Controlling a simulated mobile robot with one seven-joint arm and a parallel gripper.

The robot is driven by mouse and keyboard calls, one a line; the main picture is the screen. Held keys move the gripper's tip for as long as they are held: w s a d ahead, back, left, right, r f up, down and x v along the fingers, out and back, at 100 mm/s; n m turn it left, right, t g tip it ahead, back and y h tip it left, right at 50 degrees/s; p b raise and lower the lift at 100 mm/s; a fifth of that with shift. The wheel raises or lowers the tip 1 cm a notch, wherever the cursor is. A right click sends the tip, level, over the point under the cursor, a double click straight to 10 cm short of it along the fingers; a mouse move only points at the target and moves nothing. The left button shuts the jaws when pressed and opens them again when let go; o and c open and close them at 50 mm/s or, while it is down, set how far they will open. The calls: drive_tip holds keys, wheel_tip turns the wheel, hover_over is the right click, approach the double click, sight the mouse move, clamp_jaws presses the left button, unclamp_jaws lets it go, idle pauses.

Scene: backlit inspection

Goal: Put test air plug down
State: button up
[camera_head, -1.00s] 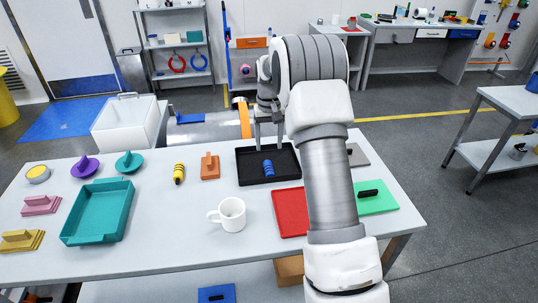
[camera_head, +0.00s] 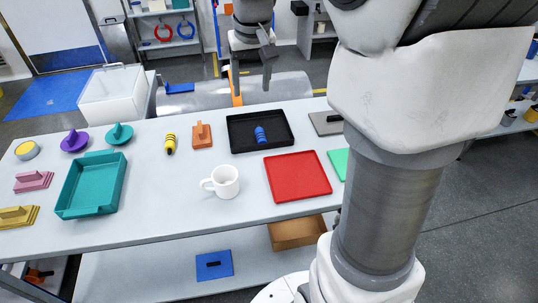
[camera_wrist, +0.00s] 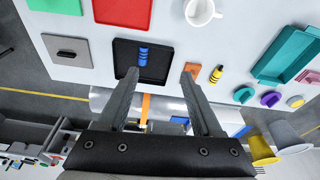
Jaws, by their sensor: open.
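A blue ribbed plug (camera_head: 260,135) lies in the black tray (camera_head: 236,146) on the table; it also shows in the wrist view (camera_wrist: 143,54). A similar yellow and black ribbed plug (camera_head: 170,144) lies on the bare table to the left; the pictures do not label which is the test air plug. My gripper (camera_head: 252,84) is open and empty, raised beyond the table's far edge, apart from the tray. In the wrist view its fingers (camera_wrist: 160,73) are spread, with the tray beyond them.
An orange block (camera_head: 202,135) stands left of the black tray. A white mug (camera_head: 223,182), a red plate (camera_head: 297,177) and a teal tray (camera_head: 70,208) are nearer the front. A grey plate (camera_head: 326,123) lies to the right. My arm hides the table's right end.

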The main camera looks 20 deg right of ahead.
drive_tip(key=s+a+t, duration=0.1)
drive_tip(key=s+a, duration=0.1)
drive_tip(key=s, duration=0.9)
drive_tip(key=s+a+n+t, duration=0.1)
drive_tip(key=s+a+t, duration=0.1)
drive_tip(key=s, duration=0.9)
drive_tip(key=shift+a, duration=0.65)
